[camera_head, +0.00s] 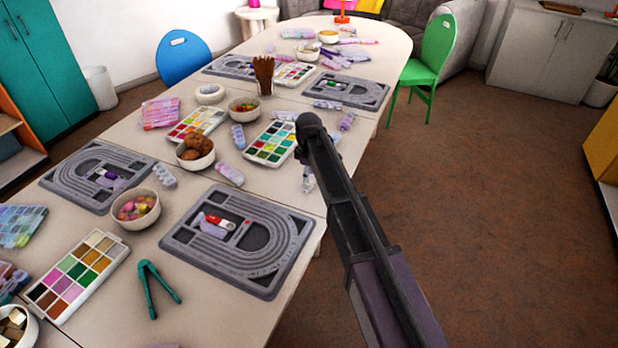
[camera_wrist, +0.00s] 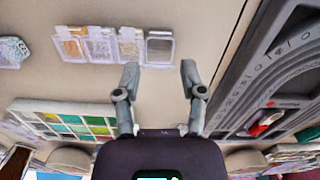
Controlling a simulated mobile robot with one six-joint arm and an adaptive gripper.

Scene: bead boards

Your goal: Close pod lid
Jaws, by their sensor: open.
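A strip of clear pods (camera_wrist: 100,46) lies on the table in the wrist view, ahead of my fingers. Several pods hold pale or yellowish beads. The rightmost square (camera_wrist: 159,48) looks greyer and framed, like a clear lid or an empty pod; I cannot tell how far it is open. My gripper (camera_wrist: 160,75) is open and empty, its fingertips just short of the strip's right end, with no clear contact. In the head view a small pale shape (camera_head: 308,180) shows beside my arm; I cannot tell whether it is the strip. My arm hides my gripper there.
A grey bead board (camera_head: 174,238) stands left of my arm; it also shows in the wrist view (camera_wrist: 285,65). A bead palette (camera_head: 270,143) lies behind it. Bowls, a cup of sticks (camera_head: 264,75) and green tweezers (camera_head: 158,290) crowd the table. The floor at right is clear.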

